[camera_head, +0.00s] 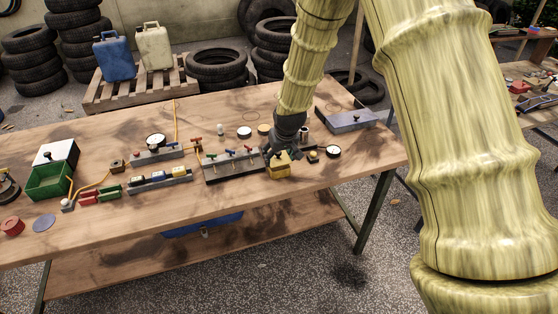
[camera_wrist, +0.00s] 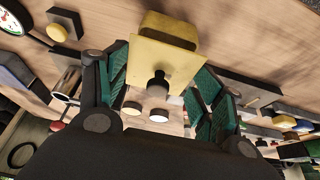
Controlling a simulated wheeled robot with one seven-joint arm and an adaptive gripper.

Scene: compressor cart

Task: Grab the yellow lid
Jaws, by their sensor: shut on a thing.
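The yellow lid (camera_wrist: 165,48) is a flat square plate with a dark knob, seen close up in the wrist view. Behind it is a yellow box body (camera_wrist: 172,21); I cannot tell whether lid and box touch. In the head view the yellow box (camera_head: 279,172) stands near the front right of the workbench (camera_head: 330,200), with the lid's top partly hidden by my gripper (camera_head: 279,151). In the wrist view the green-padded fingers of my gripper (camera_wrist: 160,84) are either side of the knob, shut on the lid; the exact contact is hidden.
A grey valve manifold (camera_head: 232,166) stands just left of the box. A dial gauge (camera_head: 333,152) and small parts lie to its right, with a grey case (camera_head: 347,120) behind. A green box (camera_head: 50,180) with a white lid (camera_head: 55,153) is far left. The front edge is mostly clear.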

